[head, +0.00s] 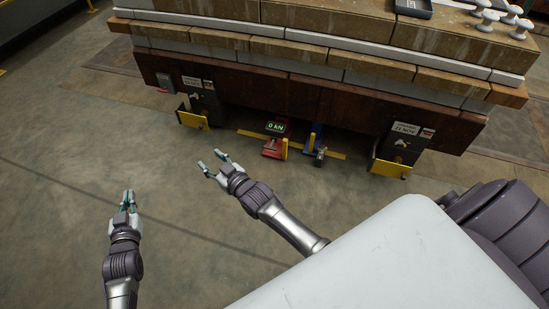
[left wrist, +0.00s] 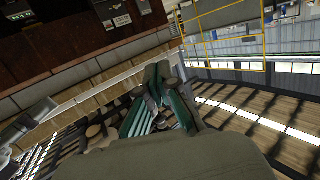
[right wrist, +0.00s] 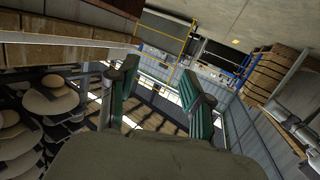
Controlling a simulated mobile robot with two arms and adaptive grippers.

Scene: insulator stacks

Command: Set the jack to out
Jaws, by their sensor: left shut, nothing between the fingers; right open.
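A small red unit (head: 272,149) with a lit display reading 0 kN sits on the floor under the front edge of the block-clad structure. A blue and yellow unit (head: 310,141) stands just to its right. I cannot tell which of them is the jack, or its setting. My left gripper (head: 128,197) is shut and empty, over bare floor at the left; its fingers also show in the left wrist view (left wrist: 160,103). My right gripper (head: 213,161) is open and empty, left of the red unit and apart from it; its fingers also show in the right wrist view (right wrist: 160,95).
Dark panels with labels and yellow brackets stand either side, the left one (head: 203,101) and the right one (head: 399,149). The structure's brown beam (head: 255,97) overhangs the units. White insulators (head: 488,20) stand on top at the right. The floor (head: 70,130) at the left is clear.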

